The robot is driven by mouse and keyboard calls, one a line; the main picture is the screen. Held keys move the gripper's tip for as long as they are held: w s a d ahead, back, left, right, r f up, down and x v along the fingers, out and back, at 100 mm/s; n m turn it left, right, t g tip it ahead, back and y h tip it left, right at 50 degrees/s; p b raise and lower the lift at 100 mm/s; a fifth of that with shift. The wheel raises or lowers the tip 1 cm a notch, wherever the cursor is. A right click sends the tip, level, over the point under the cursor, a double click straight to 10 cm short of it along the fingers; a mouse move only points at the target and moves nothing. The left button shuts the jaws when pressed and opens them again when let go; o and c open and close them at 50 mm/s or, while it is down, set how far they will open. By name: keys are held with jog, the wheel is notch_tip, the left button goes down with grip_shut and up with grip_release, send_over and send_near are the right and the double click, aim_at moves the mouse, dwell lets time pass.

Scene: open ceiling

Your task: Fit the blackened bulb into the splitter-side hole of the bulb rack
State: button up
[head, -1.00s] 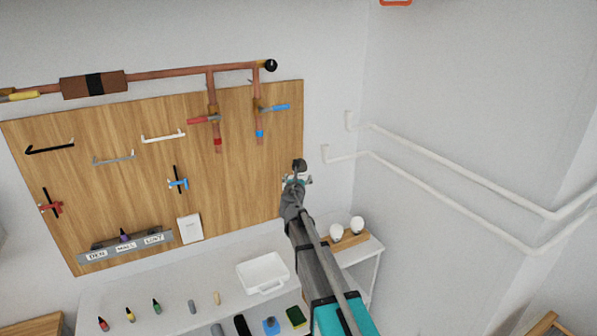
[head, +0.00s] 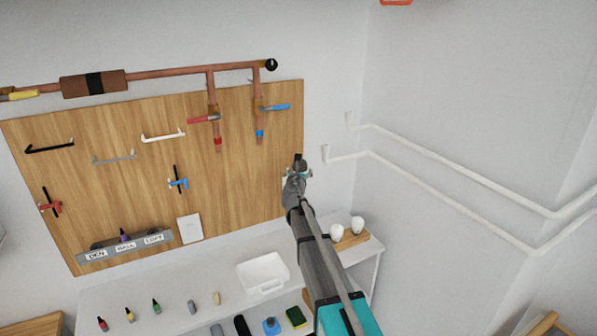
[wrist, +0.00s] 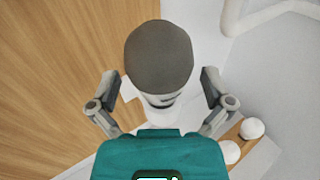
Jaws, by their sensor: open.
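The blackened bulb (wrist: 159,58) shows large in the wrist view as a dark grey rounded top above a pale base. My gripper (wrist: 160,92) is open, with one finger on each side of the bulb and gaps showing. In the head view the gripper (head: 297,174) is in front of the board's right edge, with the dark bulb (head: 299,160) small at its tip. The wooden bulb rack (head: 352,240) sits on the shelf at right, holding two white bulbs (head: 357,225). The rack's left part is hidden by my arm, and I see no empty hole.
A wooden board (head: 100,190) with hooks and valves hangs on the wall at left. Copper pipes (head: 170,72) run above it. White pipes (head: 440,176) cross the right wall. A white tray (head: 262,273) and several small bottles stand on the white shelf.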

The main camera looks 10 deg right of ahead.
jog(key=shift+w+d, duration=0.2)
jog(key=shift+w, duration=0.4)
jog(key=c, duration=1)
jog(key=shift+r, duration=0.15)
notch_tip(320, 180, up, 2)
jog(key=p, duration=0.2)
jog(key=shift+r+p, duration=0.25)
jog(key=shift+p, duration=0.15)
jog(key=s+d+r+p, duration=0.1)
jog(key=s+r+p, duration=0.4)
jog(key=r+p, duration=0.1)
jog(key=shift+r+p, duration=0.3)
jog(key=shift+r, duration=0.05)
jog(key=s+d+r+p, duration=0.2)
jog(key=s+r+p, duration=0.1)
jog(key=s, duration=0.5)
jog(key=shift+s+d+r+p, duration=0.2)
jog(key=shift+s+r+p, duration=0.05)
jog(key=shift+s+p, duration=0.1)
